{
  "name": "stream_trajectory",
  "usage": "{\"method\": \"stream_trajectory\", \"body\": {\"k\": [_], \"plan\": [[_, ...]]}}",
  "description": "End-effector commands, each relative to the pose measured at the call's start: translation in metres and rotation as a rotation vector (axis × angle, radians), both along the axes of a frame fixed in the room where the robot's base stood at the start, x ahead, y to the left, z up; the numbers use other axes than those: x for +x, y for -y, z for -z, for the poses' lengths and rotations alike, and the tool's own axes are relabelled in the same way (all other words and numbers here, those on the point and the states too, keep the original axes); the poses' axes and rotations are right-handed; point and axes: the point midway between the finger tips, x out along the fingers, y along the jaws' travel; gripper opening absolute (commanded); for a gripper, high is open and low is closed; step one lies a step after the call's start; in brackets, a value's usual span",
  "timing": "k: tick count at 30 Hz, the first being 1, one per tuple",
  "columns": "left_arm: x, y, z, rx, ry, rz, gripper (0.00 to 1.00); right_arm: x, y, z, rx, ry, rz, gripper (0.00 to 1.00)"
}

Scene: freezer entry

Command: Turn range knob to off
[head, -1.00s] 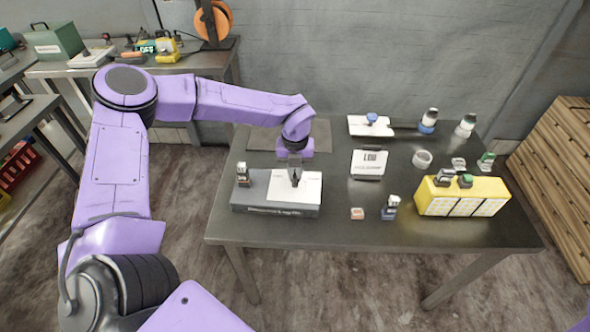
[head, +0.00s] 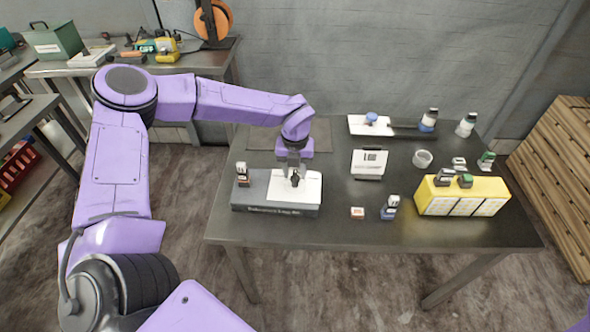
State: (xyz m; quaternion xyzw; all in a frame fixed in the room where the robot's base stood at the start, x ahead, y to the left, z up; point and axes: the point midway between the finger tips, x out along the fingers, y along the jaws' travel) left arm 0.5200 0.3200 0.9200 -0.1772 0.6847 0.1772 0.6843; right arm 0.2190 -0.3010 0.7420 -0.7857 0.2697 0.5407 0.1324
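A grey box (head: 253,192) with a white top panel (head: 309,187) sits at the left of the metal table. A small dark knob (head: 295,180) stands up from the white panel; its setting is too small to read. My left gripper (head: 292,168) points down just behind and above the knob. Whether it touches the knob, and whether its fingers are open or shut, I cannot tell. My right gripper is not in view.
A small bottle-like item (head: 242,173) stands on the box's left end. The table's front strip (head: 330,232) is clear.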

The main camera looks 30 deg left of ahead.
Motion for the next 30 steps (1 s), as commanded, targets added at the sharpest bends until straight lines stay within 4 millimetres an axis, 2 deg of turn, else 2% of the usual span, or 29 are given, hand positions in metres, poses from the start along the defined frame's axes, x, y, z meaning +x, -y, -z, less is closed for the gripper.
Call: {"method": "stream_trajectory", "body": {"k": [5,12,18,22,30], "plan": [[0.001,0.000,-0.010,0.000,0.004,-0.001,0.39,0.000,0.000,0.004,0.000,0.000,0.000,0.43],[0.002,0.000,-0.065,0.000,0.007,0.000,0.39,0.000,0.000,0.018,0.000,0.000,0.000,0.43],[0.001,0.000,-0.098,0.000,0.001,0.000,0.39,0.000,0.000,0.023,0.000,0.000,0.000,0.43],[0.000,0.000,-0.105,0.000,-0.001,0.000,0.39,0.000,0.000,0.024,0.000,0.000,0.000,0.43],[0.000,0.000,-0.105,0.000,-0.001,0.000,0.39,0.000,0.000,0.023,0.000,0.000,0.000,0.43]]}}
